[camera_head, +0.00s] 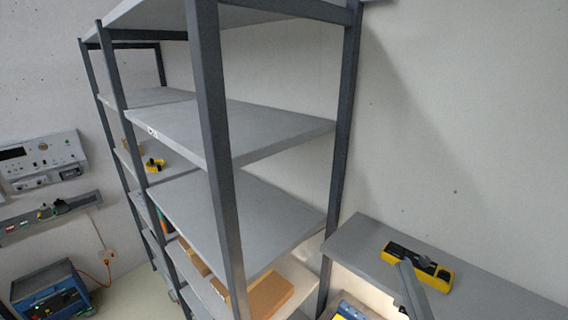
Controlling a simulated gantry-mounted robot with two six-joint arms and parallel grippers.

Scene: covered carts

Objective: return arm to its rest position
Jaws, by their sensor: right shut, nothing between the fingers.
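My right gripper (407,270) comes in from the bottom edge at the right of the head view. Only a narrow grey part of it shows, and it looks shut and empty. It overlaps a yellow and black tool (440,275) in the picture, and I cannot tell whether they touch. The tool lies on a grey ledge (355,243) against the wall. My left gripper is not in view.
A tall grey shelf rack (215,150) fills the middle. Its lower boards hold a brown box (268,296) and a small yellow item (154,165). At the left are a wall-mounted control panel (40,158) and a blue device (52,293).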

